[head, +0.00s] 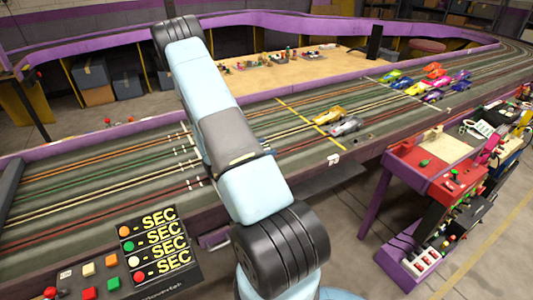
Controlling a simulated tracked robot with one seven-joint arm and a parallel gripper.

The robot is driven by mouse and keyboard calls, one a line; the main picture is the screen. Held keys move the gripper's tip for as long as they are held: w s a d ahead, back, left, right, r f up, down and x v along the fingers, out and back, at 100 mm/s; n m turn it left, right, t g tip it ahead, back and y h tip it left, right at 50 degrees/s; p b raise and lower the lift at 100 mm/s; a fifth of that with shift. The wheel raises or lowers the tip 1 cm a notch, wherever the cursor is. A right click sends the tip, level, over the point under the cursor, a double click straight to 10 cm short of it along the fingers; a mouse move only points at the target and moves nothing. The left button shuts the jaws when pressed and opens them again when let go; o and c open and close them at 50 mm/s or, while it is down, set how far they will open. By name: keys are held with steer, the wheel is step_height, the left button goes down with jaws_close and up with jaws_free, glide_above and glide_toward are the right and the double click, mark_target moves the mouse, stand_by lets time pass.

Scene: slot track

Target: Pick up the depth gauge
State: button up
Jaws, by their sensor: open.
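I cannot make out a depth gauge for sure in the head view. A small white object (334,158) sits at the near edge of the slot track, too small to name. My arm rises from the bottom middle and crosses the track toward the upper left. My gripper is not in view. My arm hides part of the track behind it.
The slot track (95,180) runs across with a purple rim. A yellow car (329,115) and a grey car (347,126) stand on it; several more are further right. A lettered "SEC" panel (150,290) is at lower left. A red-topped stand (425,160) is at right.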

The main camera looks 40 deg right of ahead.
steer(key=shift+r, duration=0.1)
steer(key=c, duration=1.3)
